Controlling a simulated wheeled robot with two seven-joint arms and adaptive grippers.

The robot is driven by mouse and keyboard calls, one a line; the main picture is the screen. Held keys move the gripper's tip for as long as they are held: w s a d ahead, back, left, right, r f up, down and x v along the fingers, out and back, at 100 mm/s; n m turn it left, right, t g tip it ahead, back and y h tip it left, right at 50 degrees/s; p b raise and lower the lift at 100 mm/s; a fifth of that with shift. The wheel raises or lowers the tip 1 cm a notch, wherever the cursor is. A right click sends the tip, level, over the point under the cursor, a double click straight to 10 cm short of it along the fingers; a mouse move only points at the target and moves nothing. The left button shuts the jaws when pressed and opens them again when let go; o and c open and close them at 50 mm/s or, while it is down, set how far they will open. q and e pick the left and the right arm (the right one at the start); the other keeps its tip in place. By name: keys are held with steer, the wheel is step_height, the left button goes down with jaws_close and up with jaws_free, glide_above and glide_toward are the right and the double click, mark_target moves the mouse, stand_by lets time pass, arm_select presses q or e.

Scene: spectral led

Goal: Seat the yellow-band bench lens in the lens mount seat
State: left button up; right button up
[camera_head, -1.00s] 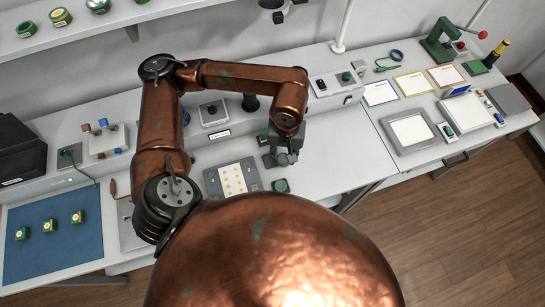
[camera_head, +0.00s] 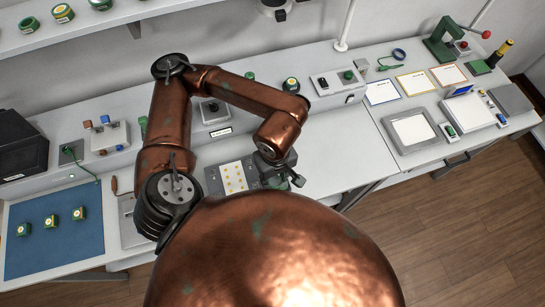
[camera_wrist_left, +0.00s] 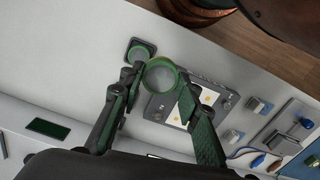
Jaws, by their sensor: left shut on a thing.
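My left gripper (camera_head: 280,172) is low over the bench, by the right edge of the grey plate with yellow dots. In the left wrist view its fingers (camera_wrist_left: 158,85) are shut on a green-rimmed round lens (camera_wrist_left: 160,75) with clear glass. No yellow band can be made out on it from here. Just beyond the lens, a dark square base with a round green piece (camera_wrist_left: 139,51) lies on the bench; it looks like the lens mount seat. The lens overlaps its edge in the picture; I cannot tell the height between them. My right gripper is not in view.
The dotted plate (camera_head: 213,181) lies close beside the gripper. A raised ledge with switch boxes (camera_head: 214,112) runs behind. A blue mat (camera_head: 50,255) with green blocks is at left. Bare bench lies to the right, before a grey-framed tray (camera_head: 411,130).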

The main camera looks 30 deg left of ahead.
arm_select(q)
steer(key=w+a+f, duration=0.2)
steer(key=w+f, duration=0.1)
steer(key=w+a+f, duration=0.3)
steer(key=w, duration=0.1)
steer(key=w+a+f+p, duration=0.1)
steer(key=w+a+f, duration=0.1)
steer(key=w+f, duration=0.1)
steer(key=shift+w+a, duration=0.25)
steer(key=shift+w, duration=0.15)
steer(key=shift+w+a+f, duration=0.15)
steer(key=shift+w+f, duration=0.05)
steer(key=shift+f, duration=0.75)
steer(key=shift+w+a+f, duration=0.1)
steer(key=shift+w+f, duration=0.05)
steer(key=shift+f, duration=0.75)
steer(key=o, duration=1.2)
steer(key=shift+r, duration=0.3)
steer(key=r, duration=0.7)
steer(key=shift+d, duration=0.4)
